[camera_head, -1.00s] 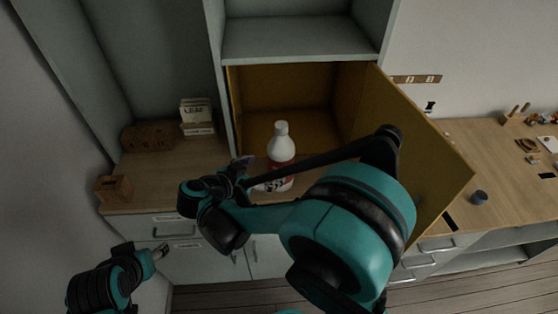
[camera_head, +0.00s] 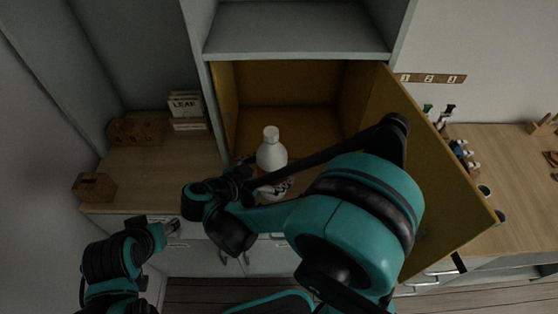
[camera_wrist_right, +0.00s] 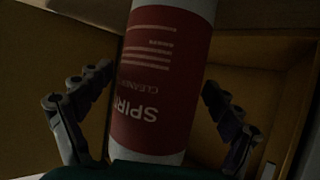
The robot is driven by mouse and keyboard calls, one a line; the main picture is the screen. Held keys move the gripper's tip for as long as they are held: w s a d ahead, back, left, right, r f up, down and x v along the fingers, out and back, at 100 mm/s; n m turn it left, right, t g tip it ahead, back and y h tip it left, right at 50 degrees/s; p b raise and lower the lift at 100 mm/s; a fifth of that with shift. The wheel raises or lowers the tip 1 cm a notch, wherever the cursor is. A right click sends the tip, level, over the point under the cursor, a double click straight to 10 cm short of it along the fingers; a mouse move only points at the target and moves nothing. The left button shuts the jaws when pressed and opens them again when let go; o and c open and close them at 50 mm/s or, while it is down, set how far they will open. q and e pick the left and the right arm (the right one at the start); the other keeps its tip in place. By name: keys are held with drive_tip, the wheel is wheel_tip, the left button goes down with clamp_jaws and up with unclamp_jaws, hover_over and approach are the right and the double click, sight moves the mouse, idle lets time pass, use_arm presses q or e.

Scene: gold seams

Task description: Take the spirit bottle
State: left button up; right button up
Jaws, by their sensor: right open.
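The spirit bottle (camera_head: 271,152) is white with a red label and stands upright at the front of the open yellow-lined cabinet. In the right wrist view the bottle (camera_wrist_right: 160,85) fills the middle, with "SPIRIT" and "CLEANER" on its label. My right gripper (camera_wrist_right: 150,115) is open, with one finger on each side of the bottle and a gap visible at both sides. In the head view my right arm hides the bottle's lower part. My left gripper (camera_head: 172,227) is low at the left, away from the bottle; its fingers are too small to judge.
The yellow cabinet door (camera_head: 440,180) stands open to the right, close beside my right arm. A wooden box (camera_head: 95,187) and a box of leaf cards (camera_head: 187,108) are on the left counter. Several small bottles stand on the right counter (camera_head: 510,165).

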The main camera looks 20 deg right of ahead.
drive_tip(key=shift+s+a+r, duration=0.15)
drive_tip(key=shift+s+a, duration=0.1)
drive_tip(key=shift+s, duration=0.05)
drive_tip(key=shift+c, duration=0.7)
drive_tip(key=shift+w+d, duration=0.1)
drive_tip(key=c, duration=1.9)
drive_tip(key=shift+o, duration=0.2)
